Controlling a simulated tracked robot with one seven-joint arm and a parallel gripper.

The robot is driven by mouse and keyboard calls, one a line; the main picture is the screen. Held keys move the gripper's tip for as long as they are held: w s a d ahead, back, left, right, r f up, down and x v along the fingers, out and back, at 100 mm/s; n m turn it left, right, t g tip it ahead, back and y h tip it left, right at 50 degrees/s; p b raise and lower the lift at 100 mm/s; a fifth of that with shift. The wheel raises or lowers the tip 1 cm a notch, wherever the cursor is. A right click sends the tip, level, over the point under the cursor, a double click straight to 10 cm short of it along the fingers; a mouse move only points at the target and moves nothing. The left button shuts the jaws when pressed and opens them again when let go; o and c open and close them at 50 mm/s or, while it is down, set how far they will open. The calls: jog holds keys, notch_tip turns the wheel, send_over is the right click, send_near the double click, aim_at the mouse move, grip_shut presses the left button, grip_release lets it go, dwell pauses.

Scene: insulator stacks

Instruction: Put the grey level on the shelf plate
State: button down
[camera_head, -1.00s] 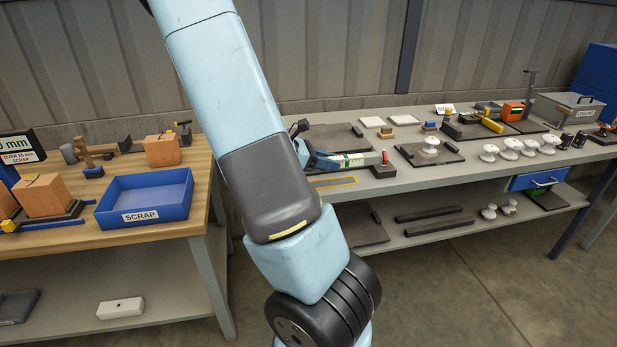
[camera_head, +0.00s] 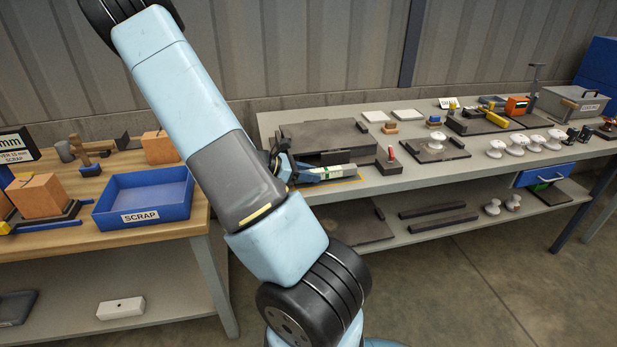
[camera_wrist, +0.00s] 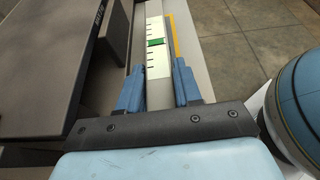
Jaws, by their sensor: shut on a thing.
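My gripper (camera_wrist: 160,90) is shut on the grey level (camera_wrist: 157,35), a long bar with a white ticked face and a green vial. Its blue fingers stand on either side of the bar. In the head view the level (camera_head: 335,173) points to the right near the bench's front edge, beside a yellow outline (camera_head: 352,181). I cannot tell whether it touches the bench. My arm hides part of my gripper. A dark plate (camera_head: 350,225) lies on the lower shelf under the bench; whether it is the shelf plate is not marked.
A large dark block (camera_head: 322,135) stands just behind the level and fills the left of the wrist view. A red-topped tool (camera_head: 389,160) stands to the right. Dark bars (camera_head: 435,209) and white insulators lie on the lower shelf. A blue scrap tray (camera_head: 146,200) is on the left table.

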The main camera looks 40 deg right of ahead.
jog(key=shift+s+d+f, duration=0.3)
jog(key=shift+d+f, duration=0.1)
jog(key=shift+f, duration=0.15)
jog(key=shift+f, duration=0.25)
jog(key=c, duration=0.8)
grip_release()
jog(key=shift+a, duration=0.15)
